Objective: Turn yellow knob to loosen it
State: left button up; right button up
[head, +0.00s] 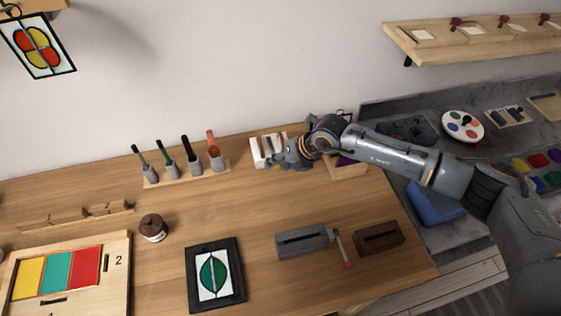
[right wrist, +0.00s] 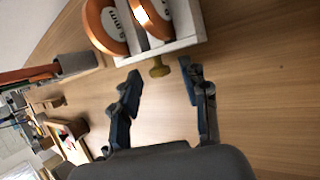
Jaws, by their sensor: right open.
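The yellow knob (right wrist: 158,67) sticks out from the near side of a white holder (right wrist: 190,34) that carries orange-rimmed spools (right wrist: 108,24). In the head view the white holder (head: 257,153) stands at the back of the wooden table, partly hidden by my right gripper (head: 281,161). My right gripper is open, and in the wrist view its fingers (right wrist: 162,74) point at the holder. The knob lies between the two fingertips, with a gap on each side. The fingers do not appear to touch it. My left gripper is not in view.
A rack with several upright tools (head: 187,173) stands left of the holder. A brown jar (head: 153,228), a black-framed leaf panel (head: 238,292) and a grey block with a red-tipped lever (head: 300,241) are nearer. The table just in front of the holder is clear.

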jog(key=shift+f, duration=0.1)
grip_shut()
